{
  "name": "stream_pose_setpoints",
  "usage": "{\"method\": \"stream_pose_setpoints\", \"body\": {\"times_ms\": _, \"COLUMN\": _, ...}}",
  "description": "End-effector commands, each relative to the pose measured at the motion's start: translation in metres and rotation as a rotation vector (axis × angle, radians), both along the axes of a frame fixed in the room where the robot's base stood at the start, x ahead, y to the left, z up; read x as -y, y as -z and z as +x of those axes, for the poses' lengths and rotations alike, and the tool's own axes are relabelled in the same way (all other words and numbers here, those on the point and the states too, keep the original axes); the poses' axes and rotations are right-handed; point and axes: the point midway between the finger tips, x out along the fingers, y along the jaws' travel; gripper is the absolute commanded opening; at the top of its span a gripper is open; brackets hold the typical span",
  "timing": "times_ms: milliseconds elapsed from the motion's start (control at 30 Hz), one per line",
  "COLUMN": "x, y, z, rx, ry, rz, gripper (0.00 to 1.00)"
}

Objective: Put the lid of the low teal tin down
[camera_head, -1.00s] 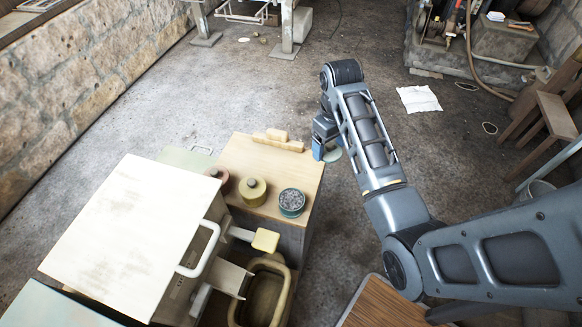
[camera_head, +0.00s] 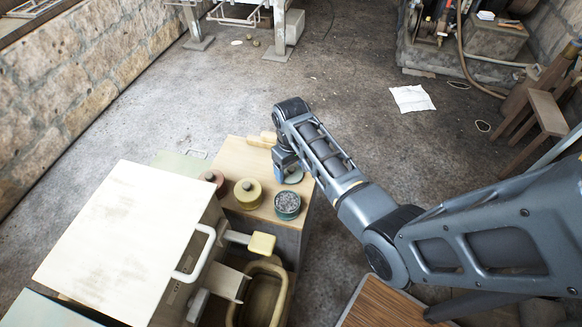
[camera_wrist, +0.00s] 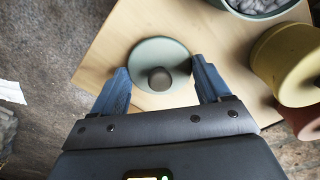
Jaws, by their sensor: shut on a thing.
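The low teal tin (camera_head: 287,206) stands open on the wooden top, filled with grey lumps. Part of it also shows at the top of the wrist view (camera_wrist: 262,6). Its lid (camera_wrist: 148,50), a flat pale teal disc with a dark round knob, is between the fingers of my gripper (camera_wrist: 160,68). My gripper is shut on the lid at its sides. In the head view the lid (camera_head: 294,178) shows partly behind my gripper, over the wooden top behind the tin. Whether it touches the wood I cannot tell.
A yellow lidded tin (camera_head: 248,194) and a red one (camera_head: 213,180) stand left of the teal tin. Wooden blocks (camera_head: 262,140) lie at the back edge of the wooden top (camera_head: 240,158). A white-topped cabinet (camera_head: 120,240) stands at front left.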

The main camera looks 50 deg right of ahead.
Motion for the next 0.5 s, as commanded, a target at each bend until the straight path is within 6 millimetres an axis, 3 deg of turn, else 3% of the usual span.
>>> {"method": "stream_pose_setpoints", "body": {"times_ms": 300, "x": 0.0000, "y": 0.0034, "z": 0.0000, "rx": 0.000, "ry": 0.000, "rz": 0.000, "gripper": 0.48}}
{"method": "stream_pose_setpoints", "body": {"times_ms": 333, "x": 0.0001, "y": 0.0025, "z": 0.0001, "rx": 0.000, "ry": 0.000, "rz": 0.000, "gripper": 0.79}}
{"method": "stream_pose_setpoints", "body": {"times_ms": 500, "x": 0.0001, "y": 0.0023, "z": 0.0000, "rx": 0.000, "ry": 0.000, "rz": 0.000, "gripper": 0.95}}
